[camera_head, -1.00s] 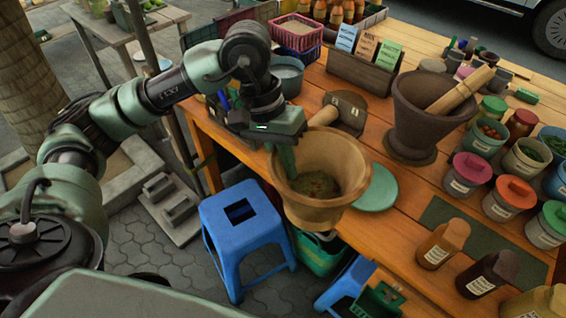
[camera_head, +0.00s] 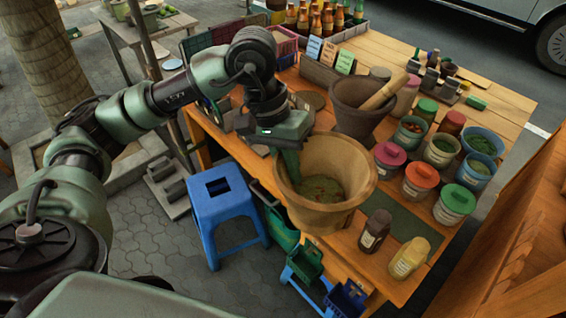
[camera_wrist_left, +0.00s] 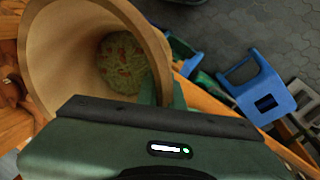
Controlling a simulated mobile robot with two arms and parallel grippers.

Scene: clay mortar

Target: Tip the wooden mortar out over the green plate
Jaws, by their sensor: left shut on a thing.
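The wooden mortar (camera_head: 335,214) is a wide tan bowl held by its left rim, roughly upright, in the head view. A green mash with red bits (camera_head: 318,188) lies inside it, and this mash also shows in the left wrist view (camera_wrist_left: 122,62). My left gripper (camera_head: 289,162) is shut on the mortar's rim, with one green finger inside the wall. My right gripper is not in view.
A dark mortar (camera_head: 345,115) with a wooden pestle (camera_head: 385,92) stands behind. Several lidded tubs, such as the orange-lidded one (camera_head: 420,178), and two bottles (camera_head: 375,230) stand to the right. A blue stool (camera_head: 222,207) is on the paving at left.

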